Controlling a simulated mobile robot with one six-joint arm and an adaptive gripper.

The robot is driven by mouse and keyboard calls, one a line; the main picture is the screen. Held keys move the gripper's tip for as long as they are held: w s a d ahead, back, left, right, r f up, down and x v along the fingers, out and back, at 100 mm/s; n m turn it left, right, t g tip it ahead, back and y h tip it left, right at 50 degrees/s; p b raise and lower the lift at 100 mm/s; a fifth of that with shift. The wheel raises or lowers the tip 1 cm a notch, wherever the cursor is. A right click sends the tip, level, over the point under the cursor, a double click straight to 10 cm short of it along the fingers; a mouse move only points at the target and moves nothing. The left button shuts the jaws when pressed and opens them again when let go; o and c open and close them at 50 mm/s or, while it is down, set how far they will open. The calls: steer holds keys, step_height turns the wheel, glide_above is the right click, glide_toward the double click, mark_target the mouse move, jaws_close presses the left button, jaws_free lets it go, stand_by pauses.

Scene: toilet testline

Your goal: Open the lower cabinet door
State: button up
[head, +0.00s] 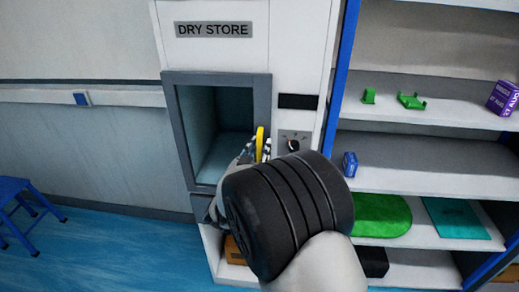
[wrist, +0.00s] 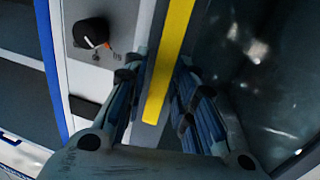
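The dry store cabinet (head: 285,50) is tall and pale, with a grey-framed door (head: 262,92) around a dark glazed or recessed area. A yellow upright handle (head: 260,143) is at the right side of this frame. It also shows in the wrist view (wrist: 170,60), running between my fingers. My gripper (head: 257,150) is at the handle, with its fingers close on both sides of it, and appears shut on it. In the wrist view my gripper (wrist: 160,75) has dark glass to its right. The door looks flush with the cabinet. My wrist hides the frame's lower right part.
A control panel with a black knob (wrist: 90,33) is just right of the handle. A blue-sided shelf unit (head: 420,180) with small items and green mats stands to the right. A blue stool (head: 20,195) is at far left. The blue floor (head: 110,240) between is clear.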

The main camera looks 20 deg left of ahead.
jaws_close()
stand_by(0.5)
